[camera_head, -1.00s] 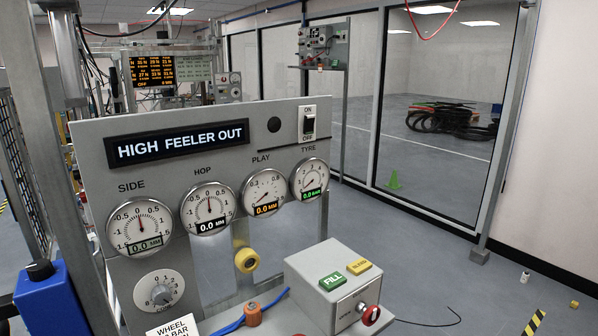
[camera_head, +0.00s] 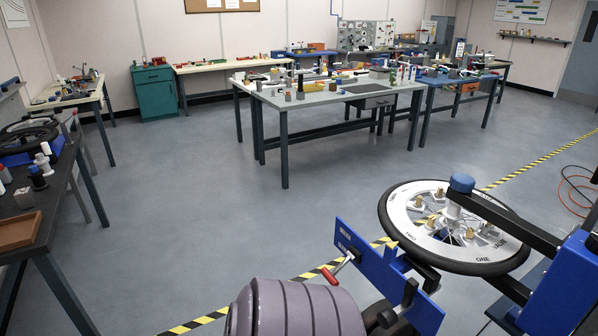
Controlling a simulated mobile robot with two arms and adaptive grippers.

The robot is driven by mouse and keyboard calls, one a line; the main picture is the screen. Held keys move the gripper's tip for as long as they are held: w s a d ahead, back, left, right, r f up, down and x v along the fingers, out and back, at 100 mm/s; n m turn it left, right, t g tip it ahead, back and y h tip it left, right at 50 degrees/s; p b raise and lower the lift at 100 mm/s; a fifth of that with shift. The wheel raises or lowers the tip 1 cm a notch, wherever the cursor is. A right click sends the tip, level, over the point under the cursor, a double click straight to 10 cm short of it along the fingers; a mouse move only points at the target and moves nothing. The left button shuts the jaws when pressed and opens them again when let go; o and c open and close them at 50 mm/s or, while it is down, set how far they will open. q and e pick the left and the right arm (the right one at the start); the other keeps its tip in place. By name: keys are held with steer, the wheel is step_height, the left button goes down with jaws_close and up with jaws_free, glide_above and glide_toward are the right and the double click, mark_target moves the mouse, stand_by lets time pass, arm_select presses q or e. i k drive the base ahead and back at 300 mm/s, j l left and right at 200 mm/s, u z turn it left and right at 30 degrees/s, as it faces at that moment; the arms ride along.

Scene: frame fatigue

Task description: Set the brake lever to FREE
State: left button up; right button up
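A small lever (camera_head: 341,266) with a red tip and a pale metal rod is mounted on a blue plate (camera_head: 378,270) at the lower middle right. It looks like the brake lever. Its red tip points down and left. Small pale labels show on the plate, but they are too small to read, so I cannot tell which setting it is at. A wheel (camera_head: 455,224) with a black tyre and a white lettered disc lies flat behind the plate, in a blue stand (camera_head: 565,285). Neither of my grippers is in view.
A large ribbed purple-grey cylinder (camera_head: 295,308) fills the bottom middle, close to the lever's tip. A dark bench (camera_head: 40,215) stands at the left. A grey workbench (camera_head: 330,97) stands farther back. Open floor (camera_head: 210,190) lies between them. A yellow-black strip (camera_head: 540,160) crosses the floor.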

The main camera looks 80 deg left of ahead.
mark_target(330, 277)
steer(key=u, duration=2.3)
steer(key=i+l+u, duration=0.1)
steer(key=i+u, duration=0.15)
steer(key=u, duration=0.2)
steer(key=i+l+u, duration=0.2)
steer(key=u, duration=0.25)
steer(key=i+l+u, duration=0.2)
steer(key=u, duration=0.2)
